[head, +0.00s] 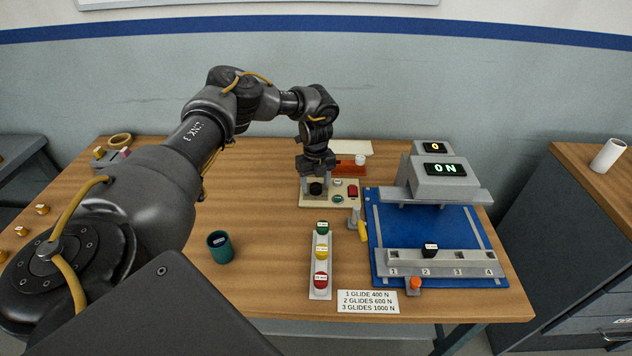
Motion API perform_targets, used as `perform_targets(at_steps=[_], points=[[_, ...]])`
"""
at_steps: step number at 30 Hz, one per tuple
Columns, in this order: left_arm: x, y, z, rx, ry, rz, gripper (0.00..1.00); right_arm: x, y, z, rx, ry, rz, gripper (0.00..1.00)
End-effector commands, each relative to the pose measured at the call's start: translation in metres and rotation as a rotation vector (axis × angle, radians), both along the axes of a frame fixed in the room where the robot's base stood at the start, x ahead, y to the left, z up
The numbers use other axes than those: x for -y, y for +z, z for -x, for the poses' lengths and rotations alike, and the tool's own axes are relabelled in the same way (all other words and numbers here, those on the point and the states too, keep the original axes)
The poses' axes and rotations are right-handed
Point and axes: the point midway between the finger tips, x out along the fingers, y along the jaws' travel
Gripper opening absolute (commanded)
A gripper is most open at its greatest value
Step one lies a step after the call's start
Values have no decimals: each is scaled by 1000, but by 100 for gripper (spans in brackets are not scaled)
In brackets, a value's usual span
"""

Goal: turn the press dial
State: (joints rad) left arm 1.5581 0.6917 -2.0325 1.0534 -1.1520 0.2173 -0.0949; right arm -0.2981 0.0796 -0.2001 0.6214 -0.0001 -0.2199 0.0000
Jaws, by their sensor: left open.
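The black dial (317,188) sits on a cream control panel (312,202) at the middle back of the table. My left arm comes in from the left, arches over the table and points down at this panel. My left gripper (317,181) is open right at the dial, with its fingers at the dial's sides. I cannot tell whether they touch it. The grey press (445,178) stands to the right on a blue base (385,233). Its displays read "0" and "ON". My right gripper is not in view.
A red button (353,191) is on the panel's right side. A rack (312,285) with green, yellow and red pieces stands in front, beside a force card (368,301). A teal cup (219,246) stands left of it. A numbered grey bar (440,262) holds a black piece (430,250).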

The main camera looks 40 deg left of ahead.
Motion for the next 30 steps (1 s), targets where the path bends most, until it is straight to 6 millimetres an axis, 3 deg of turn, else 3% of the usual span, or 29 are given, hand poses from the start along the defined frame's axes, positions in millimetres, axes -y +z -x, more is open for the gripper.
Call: perform_targets(at_steps=[8,18,30], points=[[0,-1,0,1,0,0,57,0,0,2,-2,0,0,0],[0,-1,0,1,-1,0,13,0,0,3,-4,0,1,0],[0,0,0,0,-81,1,13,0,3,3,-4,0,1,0]])
